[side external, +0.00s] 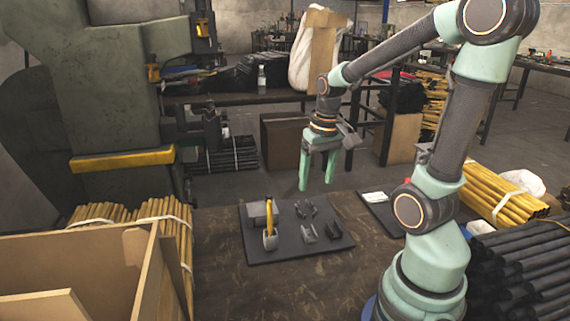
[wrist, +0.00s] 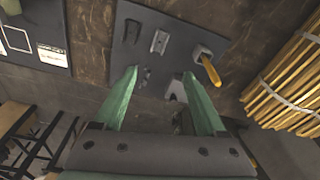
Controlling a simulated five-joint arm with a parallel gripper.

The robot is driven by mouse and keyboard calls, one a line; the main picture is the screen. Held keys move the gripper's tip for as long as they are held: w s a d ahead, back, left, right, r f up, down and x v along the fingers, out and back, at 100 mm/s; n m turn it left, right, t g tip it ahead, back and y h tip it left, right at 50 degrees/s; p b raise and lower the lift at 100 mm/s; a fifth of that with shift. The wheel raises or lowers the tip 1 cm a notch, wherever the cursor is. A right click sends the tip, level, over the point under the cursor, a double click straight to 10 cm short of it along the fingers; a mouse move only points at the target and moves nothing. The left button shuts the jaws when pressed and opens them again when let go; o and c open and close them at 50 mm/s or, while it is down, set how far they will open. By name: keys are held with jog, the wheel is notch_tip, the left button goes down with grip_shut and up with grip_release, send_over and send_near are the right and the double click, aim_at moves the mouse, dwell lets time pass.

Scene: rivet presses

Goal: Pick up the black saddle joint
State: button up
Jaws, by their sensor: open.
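Small saddle-shaped metal parts lie on a dark mat (side external: 278,246), also in the wrist view (wrist: 185,20). A black part (side external: 333,231) is at its front right and is the darkest in the wrist view (wrist: 132,30). A greyer part (side external: 308,234) lies beside it, also in the wrist view (wrist: 160,41). Another dark part or pair (side external: 307,208) sits behind them, partly beside a finger in the wrist view (wrist: 146,76). I cannot tell for certain which is the saddle joint. My gripper (side external: 316,186) is open and empty above the mat's far side; its fingers show in the wrist view (wrist: 160,74).
A second dark mat (side external: 376,205) with a white card lies to the right. A wooden box (side external: 80,262) and tied yellow rods (side external: 180,225) stand left. The front bench is clear.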

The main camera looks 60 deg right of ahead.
aim_at(334, 231)
jog(key=s+d+f+m+g, duration=0.1)
jog(key=s+d+f+m, duration=0.25)
jog(key=d, duration=0.25)
jog(key=shift+n+y, duration=0.4)
jog(key=shift+n, duration=0.05)
jog(key=shift+f, duration=6.25)
grip_shut()
jog(key=shift+r, duration=0.2)
